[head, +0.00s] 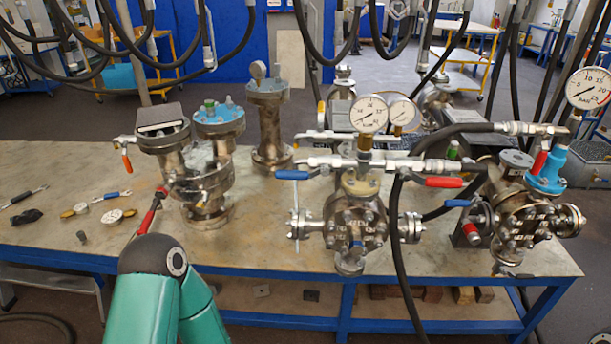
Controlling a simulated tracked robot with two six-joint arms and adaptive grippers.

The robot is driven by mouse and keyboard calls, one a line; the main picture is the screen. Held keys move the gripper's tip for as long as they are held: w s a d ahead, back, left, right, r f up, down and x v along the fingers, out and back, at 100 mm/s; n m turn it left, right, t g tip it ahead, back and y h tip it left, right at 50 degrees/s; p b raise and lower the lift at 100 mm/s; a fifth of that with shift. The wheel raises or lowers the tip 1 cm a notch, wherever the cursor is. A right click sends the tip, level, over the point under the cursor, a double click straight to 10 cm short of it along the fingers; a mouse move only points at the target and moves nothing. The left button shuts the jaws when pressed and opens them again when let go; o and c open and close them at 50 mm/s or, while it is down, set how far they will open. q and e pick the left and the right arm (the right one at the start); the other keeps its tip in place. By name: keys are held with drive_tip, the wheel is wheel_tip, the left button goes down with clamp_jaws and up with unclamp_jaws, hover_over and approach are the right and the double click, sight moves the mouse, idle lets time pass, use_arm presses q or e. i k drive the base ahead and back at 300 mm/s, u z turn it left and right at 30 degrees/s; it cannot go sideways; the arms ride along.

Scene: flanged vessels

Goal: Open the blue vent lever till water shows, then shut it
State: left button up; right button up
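A blue lever (292,174) sticks out to the left from the pipework above the middle flanged vessel (355,222). It lies about level. A second blue lever (457,203) sits beside the right flanged vessel (525,215). I cannot tell which of the two is the vent lever. A red lever (444,182) lies level to the right of the middle vessel. No water shows at any outlet that I can make out. A teal link of my arm shows at the lower left, but neither of my grippers is in view.
The steel bench (265,235) also carries a left vessel (203,178) with an orange lever (126,160). Loose tools and gauges lie at its left. Black hoses hang from above, one (400,245) crossing the front between the middle and right vessels. Pressure gauges (369,114) stand above.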

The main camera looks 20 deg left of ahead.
sight(280, 174)
drive_tip(key=k, duration=1.3)
drive_tip(key=z, duration=0.55)
drive_tip(key=i, duration=1.7)
drive_tip(key=u, duration=0.5)
